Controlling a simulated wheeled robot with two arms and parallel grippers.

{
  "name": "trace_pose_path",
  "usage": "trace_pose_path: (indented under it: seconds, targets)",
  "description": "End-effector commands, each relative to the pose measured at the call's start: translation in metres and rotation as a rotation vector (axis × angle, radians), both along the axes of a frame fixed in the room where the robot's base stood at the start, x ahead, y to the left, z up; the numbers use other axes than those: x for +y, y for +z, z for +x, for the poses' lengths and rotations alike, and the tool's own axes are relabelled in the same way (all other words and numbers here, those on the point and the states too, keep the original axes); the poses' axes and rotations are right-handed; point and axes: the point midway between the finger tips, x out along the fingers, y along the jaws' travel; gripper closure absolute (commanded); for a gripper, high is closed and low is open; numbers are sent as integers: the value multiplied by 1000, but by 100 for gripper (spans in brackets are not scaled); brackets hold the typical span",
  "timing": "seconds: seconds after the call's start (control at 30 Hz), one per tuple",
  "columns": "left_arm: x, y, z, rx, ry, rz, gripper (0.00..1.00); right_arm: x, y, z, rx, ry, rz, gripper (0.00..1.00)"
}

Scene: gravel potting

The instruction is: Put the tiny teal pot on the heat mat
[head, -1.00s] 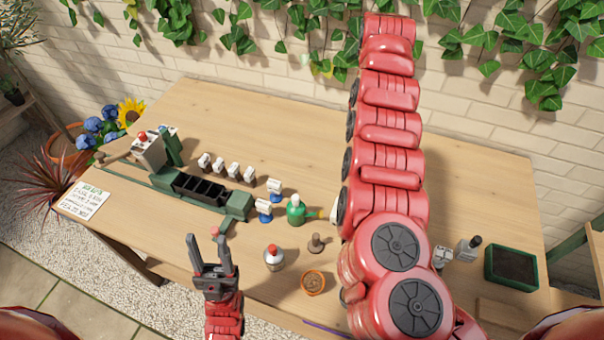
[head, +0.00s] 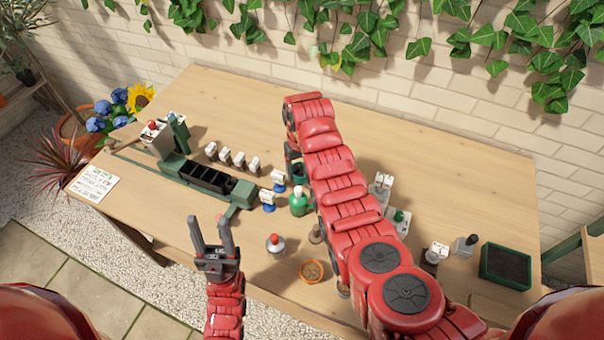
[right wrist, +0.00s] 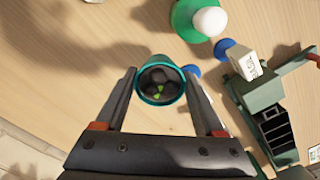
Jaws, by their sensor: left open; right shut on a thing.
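My left gripper (head: 211,225) is open and empty near the table's front edge. I cannot clearly make out a heat mat; a green-rimmed dark tray (head: 483,272) lies at the right.
A green bottle (head: 298,203), a white bottle with a red cap (head: 275,245) and a terracotta dish (head: 312,271) stand near my right arm. A green rack with black compartments (head: 208,178) is at the left. The table's back is mostly clear.

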Motion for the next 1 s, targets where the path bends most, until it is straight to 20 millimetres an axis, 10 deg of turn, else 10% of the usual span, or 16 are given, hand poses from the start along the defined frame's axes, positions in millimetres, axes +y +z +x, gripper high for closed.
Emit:
trace_pose_path:
  seconds: [1.0]
  targets:
    - [0, -1, 0, 0, 0, 0, 50, 0, -49, 2, -6, 0, 1, 89]
